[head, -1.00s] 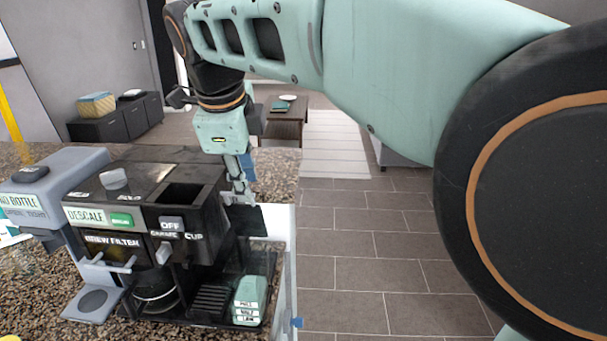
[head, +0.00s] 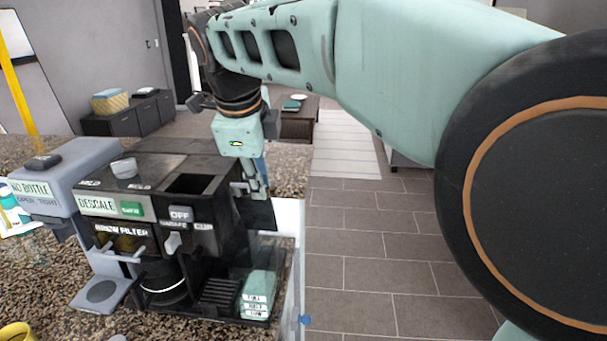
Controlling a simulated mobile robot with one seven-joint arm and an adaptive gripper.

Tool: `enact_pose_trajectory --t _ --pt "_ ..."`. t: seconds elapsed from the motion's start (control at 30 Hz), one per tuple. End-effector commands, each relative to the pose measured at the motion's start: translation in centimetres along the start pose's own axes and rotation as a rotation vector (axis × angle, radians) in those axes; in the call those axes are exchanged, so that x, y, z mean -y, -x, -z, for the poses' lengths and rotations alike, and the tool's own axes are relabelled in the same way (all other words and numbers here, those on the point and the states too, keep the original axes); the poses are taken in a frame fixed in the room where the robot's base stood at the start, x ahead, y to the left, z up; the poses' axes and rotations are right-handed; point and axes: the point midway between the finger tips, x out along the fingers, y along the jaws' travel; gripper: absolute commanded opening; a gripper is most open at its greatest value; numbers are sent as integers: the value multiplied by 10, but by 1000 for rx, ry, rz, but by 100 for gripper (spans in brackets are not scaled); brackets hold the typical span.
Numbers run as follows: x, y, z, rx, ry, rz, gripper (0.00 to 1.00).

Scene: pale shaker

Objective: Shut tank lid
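A black coffee machine (head: 130,232) stands on the speckled counter. A dark rectangular opening (head: 190,183) shows in its top at the right, and it looks uncovered. A flat black panel (head: 262,215) sticks out beside the machine's right side; it may be the tank lid, tilted away from the opening. My gripper (head: 251,190) points down at the machine's upper right side, close above this panel. Its fingers are small and partly overlap the dark parts, so contact and finger gap cannot be made out.
A grey bottle unit (head: 68,178) adjoins the machine's left side. A pale green labelled block (head: 258,292) sits at its lower right. A yellow item (head: 16,333) lies at the front left. The counter ends just right of the machine, with tiled floor (head: 360,240) beyond.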

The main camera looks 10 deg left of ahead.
Motion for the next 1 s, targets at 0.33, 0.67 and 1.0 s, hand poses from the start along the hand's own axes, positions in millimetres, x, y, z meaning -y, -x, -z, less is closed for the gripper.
enact_pose_trajectory --t 0.33,0.67,1.0 --pt "-5 -3 0 1 1 8 0" --pt "-34 -9 -1 1 2 81 0" --pt "-38 -4 0 0 0 99 0"
